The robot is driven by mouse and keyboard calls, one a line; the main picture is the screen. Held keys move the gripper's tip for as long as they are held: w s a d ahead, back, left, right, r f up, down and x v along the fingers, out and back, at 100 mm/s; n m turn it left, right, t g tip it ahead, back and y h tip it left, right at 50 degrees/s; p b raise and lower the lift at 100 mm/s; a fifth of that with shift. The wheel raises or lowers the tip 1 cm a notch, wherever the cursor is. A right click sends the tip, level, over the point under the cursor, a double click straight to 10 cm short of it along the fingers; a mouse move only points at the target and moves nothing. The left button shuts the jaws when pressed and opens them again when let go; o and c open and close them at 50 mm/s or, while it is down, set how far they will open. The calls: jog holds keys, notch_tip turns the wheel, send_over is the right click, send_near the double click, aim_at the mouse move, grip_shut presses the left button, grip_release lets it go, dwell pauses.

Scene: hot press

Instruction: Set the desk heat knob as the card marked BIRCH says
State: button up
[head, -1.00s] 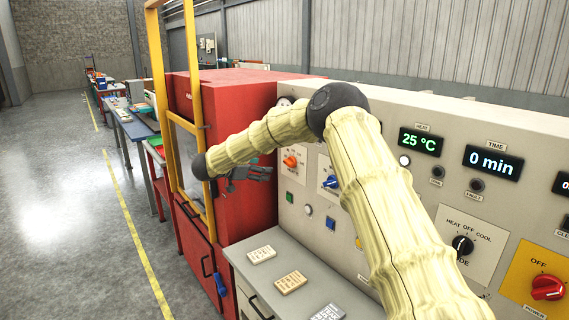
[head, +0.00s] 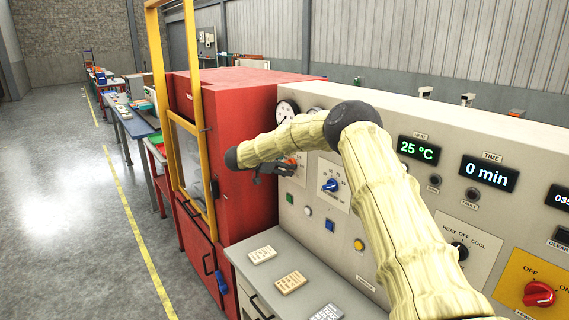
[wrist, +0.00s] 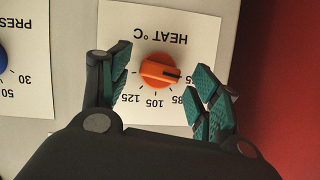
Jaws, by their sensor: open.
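The orange heat knob (wrist: 158,71) sits on a white plate (wrist: 195,38) marked HEAT °C, upside down in the wrist view. Its dark pointer points right, towards a partly hidden number past 85; 105 and 125 also show. My gripper (wrist: 163,80) is open, with one finger on each side of the knob and visible gaps between. In the head view my gripper (head: 274,169) is at the panel and largely covers the knob. Three cards lie on the desk: a whitish one (head: 262,254), a beige one (head: 291,283) and a grey one (head: 327,313). Their writing is too small to read.
The blue pressure knob (head: 331,185) is just right of the heat knob in the head view. Buttons (head: 330,225) sit below it. The red press (head: 245,130) with its yellow frame (head: 159,90) stands to the left. The heat display (head: 418,149) reads 25 °C.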

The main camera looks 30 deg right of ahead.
jog(key=shift+d+f, duration=0.15)
jog(key=shift+d, duration=0.2)
jog(key=c, duration=1)
jog(key=shift+f+b, duration=0.1)
jog(key=shift+b, duration=0.25)
jog(key=m+t+b, duration=0.2)
jog(key=m+b, duration=0.1)
jog(key=b, duration=0.5)
jog(key=f+m+t+h+b, duration=0.1)
jog(key=m+b, duration=0.3)
jog(key=b, duration=0.4)
jog(key=m+t+h+b, duration=0.1)
jog(key=m+b, duration=0.3)
jog(key=b, duration=0.4)
jog(key=shift+s+f+t+b, duration=0.15)
jog(key=shift+s+t+b, duration=0.15)
jog(key=shift+t, duration=0.6)
jog(key=shift+m+h+b, duration=0.3)
jog(key=shift+m+b, duration=0.25)
jog(key=shift+m, duration=0.05)
